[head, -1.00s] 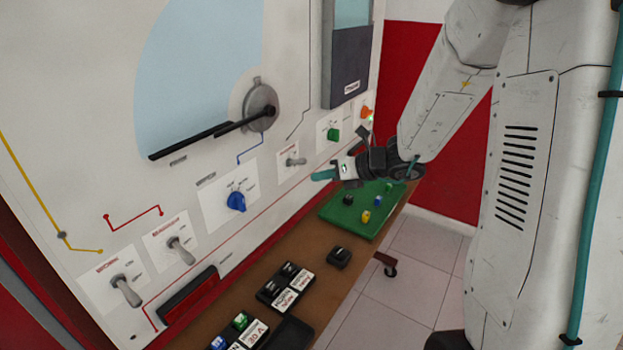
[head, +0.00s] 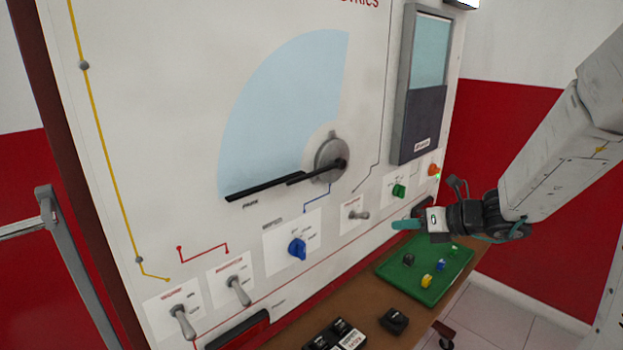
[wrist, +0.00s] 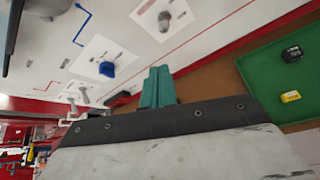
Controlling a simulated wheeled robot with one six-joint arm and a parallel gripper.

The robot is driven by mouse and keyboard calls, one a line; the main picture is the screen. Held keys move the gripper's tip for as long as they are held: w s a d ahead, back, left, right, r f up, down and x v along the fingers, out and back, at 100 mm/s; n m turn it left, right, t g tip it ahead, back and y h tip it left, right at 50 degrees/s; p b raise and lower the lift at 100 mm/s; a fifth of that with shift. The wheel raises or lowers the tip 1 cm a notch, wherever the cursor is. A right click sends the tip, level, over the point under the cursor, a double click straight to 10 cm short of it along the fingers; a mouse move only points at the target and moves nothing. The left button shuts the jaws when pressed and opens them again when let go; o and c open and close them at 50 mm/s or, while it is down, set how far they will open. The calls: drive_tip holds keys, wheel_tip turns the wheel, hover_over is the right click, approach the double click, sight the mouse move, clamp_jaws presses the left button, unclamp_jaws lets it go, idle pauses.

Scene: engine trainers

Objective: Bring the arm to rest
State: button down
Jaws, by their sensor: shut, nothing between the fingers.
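My gripper (head: 405,224) has teal fingers closed together with nothing between them. In the head view it is held out in front of the upright trainer panel (head: 130,200), above the left part of the green tray (head: 400,272), apart from both as far as I can tell. My white arm comes in from the right. In the wrist view the shut teal fingers of my gripper (wrist: 158,88) point toward the panel, with the blue knob (wrist: 107,69) ahead and to the left.
The panel carries toggle switches (head: 238,290), a green knob (head: 398,190), an orange knob (head: 433,170) and a black wiper arm (head: 270,187). The brown ledge (head: 365,315) below holds a black block (head: 394,320) and labelled parts. Small coloured parts lie in the tray.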

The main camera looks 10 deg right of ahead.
drive_tip(key=s+a+n+g, duration=0.3)
drive_tip(key=s+n+g, duration=0.1)
drive_tip(key=s+n, duration=0.4)
drive_tip(key=s+a+n+g, duration=0.35)
drive_tip(key=s+n, duration=0.35)
drive_tip(key=n, duration=0.3)
drive_tip(key=s+d+r+n+h, duration=0.1)
drive_tip(key=s+r+n+h, duration=0.2)
drive_tip(key=s+n, duration=0.4)
drive_tip(key=s+r+n+h, duration=0.4)
drive_tip(key=s+n+h, duration=0.1)
drive_tip(key=s+n, duration=0.2)
drive_tip(key=shift+s+d+n+h, duration=0.3)
drive_tip(key=shift+d+n, duration=0.1)
drive_tip(key=shift+n, duration=0.2)
